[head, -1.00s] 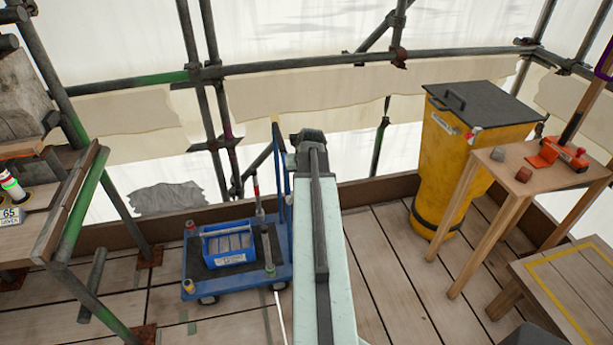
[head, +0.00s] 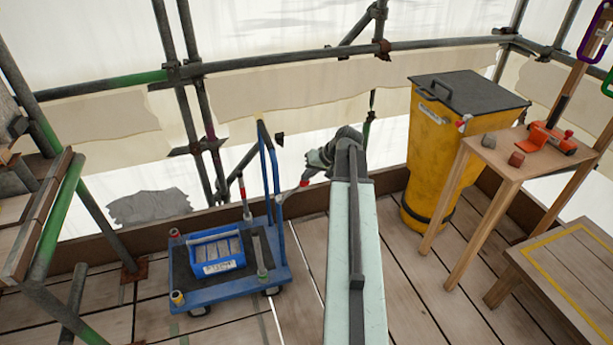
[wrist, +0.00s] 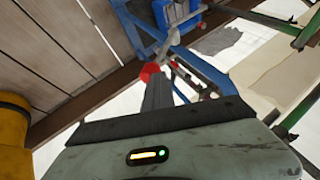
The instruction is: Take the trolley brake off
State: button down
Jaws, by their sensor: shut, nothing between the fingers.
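The blue trolley (head: 192,318) stands on the plank deck at left in the head view, carrying a blue crate (head: 217,266). A grey upright lever with a red upper part (head: 243,194) rises at its back edge, leaning slightly left. The trolley's blue push handle (head: 272,170) stands to the right of it. My gripper (head: 281,197) is shut and empty, reaching left close to the push handle; I cannot tell whether it touches. In the wrist view, my gripper (wrist: 152,76) points towards the trolley (wrist: 180,12), whose frame is partly hidden by my wrist.
Scaffold poles (head: 290,60) and sheeting close off the back. A yellow bin (head: 440,150) and a wooden table (head: 510,165) with orange and small block-like objects stand at right. A low bench (head: 565,265) is at front right. The deck between trolley and bin is clear.

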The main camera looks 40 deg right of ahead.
jog(key=shift+f, duration=0.2)
jog(key=shift+r, duration=0.1)
jog(key=w+a+r+p+v, duration=0.1)
jog(key=a+p+v, duration=0.1)
jog(key=p+v, duration=0.9)
jog(key=shift+s+d+r+p, duration=0.2)
jog(key=shift+s+r+p, duration=0.1)
jog(key=shift+r, duration=0.3)
jog(key=shift+w, duration=0.15)
